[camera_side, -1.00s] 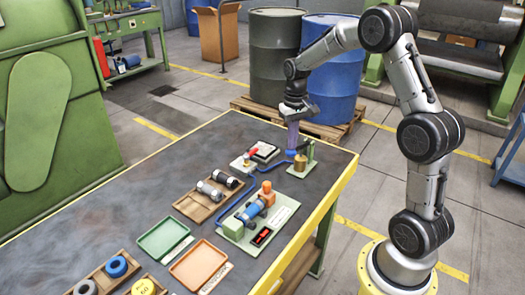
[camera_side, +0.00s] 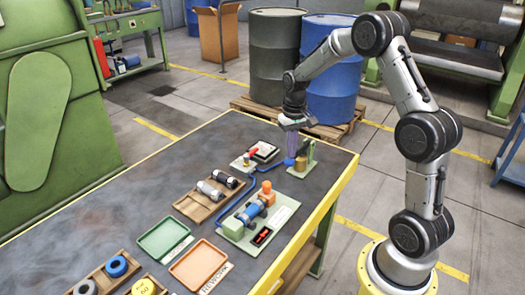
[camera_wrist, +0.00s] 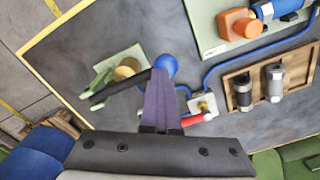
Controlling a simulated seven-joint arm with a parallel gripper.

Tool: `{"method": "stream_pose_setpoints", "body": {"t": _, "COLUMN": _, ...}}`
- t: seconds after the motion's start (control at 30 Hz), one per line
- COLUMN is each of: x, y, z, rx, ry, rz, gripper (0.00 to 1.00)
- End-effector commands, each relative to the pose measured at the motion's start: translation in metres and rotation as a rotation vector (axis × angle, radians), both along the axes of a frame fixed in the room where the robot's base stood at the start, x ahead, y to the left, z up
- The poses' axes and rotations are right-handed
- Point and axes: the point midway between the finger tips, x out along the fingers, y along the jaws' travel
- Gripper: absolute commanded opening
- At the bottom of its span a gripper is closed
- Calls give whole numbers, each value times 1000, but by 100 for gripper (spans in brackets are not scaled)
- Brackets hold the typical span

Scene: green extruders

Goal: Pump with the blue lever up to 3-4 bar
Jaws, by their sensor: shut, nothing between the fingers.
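The hand pump (camera_side: 301,163) stands near the table's far right corner, with a brass cylinder and a green frame. Its lever ends in a blue knob (camera_side: 289,162). In the wrist view the blue knob (camera_wrist: 167,63) sits at the end of a dark bar. My gripper (camera_side: 291,156) points down with its purple fingers shut and empty. Its fingertips (camera_wrist: 161,74) are right at the knob and bar, partly covering them; I cannot tell whether they touch.
A red-handled valve (camera_side: 250,155) is left of the pump, and a blue hose (camera_side: 262,169) runs from there to a green test fixture (camera_side: 259,218). A wooden tray (camera_side: 212,195) holds dark and silver cylinders. Green and orange trays lie nearer.

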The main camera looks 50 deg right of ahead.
Motion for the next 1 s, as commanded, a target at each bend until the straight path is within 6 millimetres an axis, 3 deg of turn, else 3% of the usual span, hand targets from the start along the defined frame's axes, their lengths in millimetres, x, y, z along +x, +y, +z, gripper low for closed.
{"method": "stream_pose_setpoints", "body": {"t": 0.1, "x": -1, "y": -1, "z": -14, "rx": 0, "ry": 4, "rz": 0, "gripper": 0}}
{"method": "stream_pose_setpoints", "body": {"t": 0.3, "x": -1, "y": -1, "z": -12, "rx": -2, "ry": 1, "rz": 0, "gripper": 0}}
{"method": "stream_pose_setpoints", "body": {"t": 0.73, "x": -1, "y": -1, "z": 32, "rx": -1, "ry": 1, "rz": 0, "gripper": 0}}
{"method": "stream_pose_setpoints", "body": {"t": 1.0, "x": -1, "y": 0, "z": 40, "rx": 0, "ry": 1, "rz": 0, "gripper": 0}}
